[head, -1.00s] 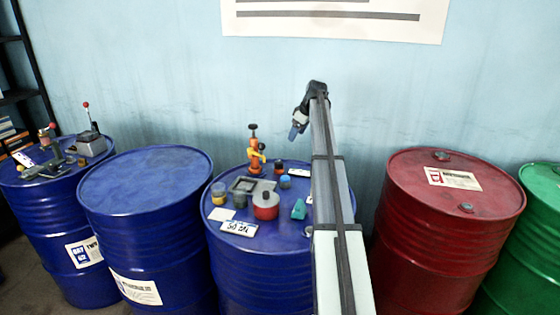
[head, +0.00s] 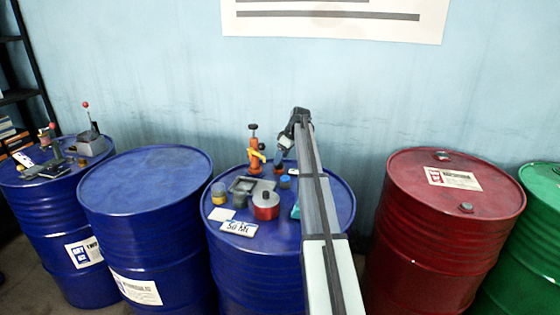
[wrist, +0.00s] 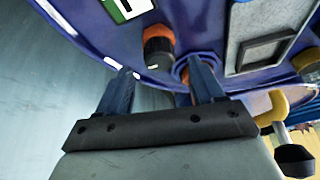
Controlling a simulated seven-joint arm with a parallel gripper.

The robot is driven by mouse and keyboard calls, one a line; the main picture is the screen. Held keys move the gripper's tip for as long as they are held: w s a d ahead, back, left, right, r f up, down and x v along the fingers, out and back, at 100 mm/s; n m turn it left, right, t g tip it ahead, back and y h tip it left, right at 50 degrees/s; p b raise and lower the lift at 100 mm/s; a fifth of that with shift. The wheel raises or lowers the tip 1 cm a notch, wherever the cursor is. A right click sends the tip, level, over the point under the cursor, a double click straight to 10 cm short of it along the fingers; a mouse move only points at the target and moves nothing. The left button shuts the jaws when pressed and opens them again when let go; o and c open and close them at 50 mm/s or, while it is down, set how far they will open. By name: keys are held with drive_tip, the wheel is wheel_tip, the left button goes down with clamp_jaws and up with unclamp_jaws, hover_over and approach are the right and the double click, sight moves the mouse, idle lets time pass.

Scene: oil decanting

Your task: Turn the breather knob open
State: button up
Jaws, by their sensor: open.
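The breather knob, a small orange piece with a black top (wrist: 158,48), stands near the rim of the middle blue drum in the wrist view. A white mark shows on its edge. In the head view it is a small dark and red piece (head: 278,168), partly behind my gripper. My gripper (head: 279,157) points down over the back of the drum top. In the wrist view my gripper (wrist: 160,68) is open, with its two blue fingers apart and nothing between them. The knob appears just beyond the fingertips, between their lines; contact is not visible.
A red tin (head: 265,208), a grey square frame (wrist: 262,52) and small jars crowd the drum top.

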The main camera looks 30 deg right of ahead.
drive_tip(key=shift+x, duration=1.25)
drive_tip(key=shift+c, duration=0.5)
drive_tip(key=c, duration=1)
drive_tip(key=shift+o, duration=0.2)
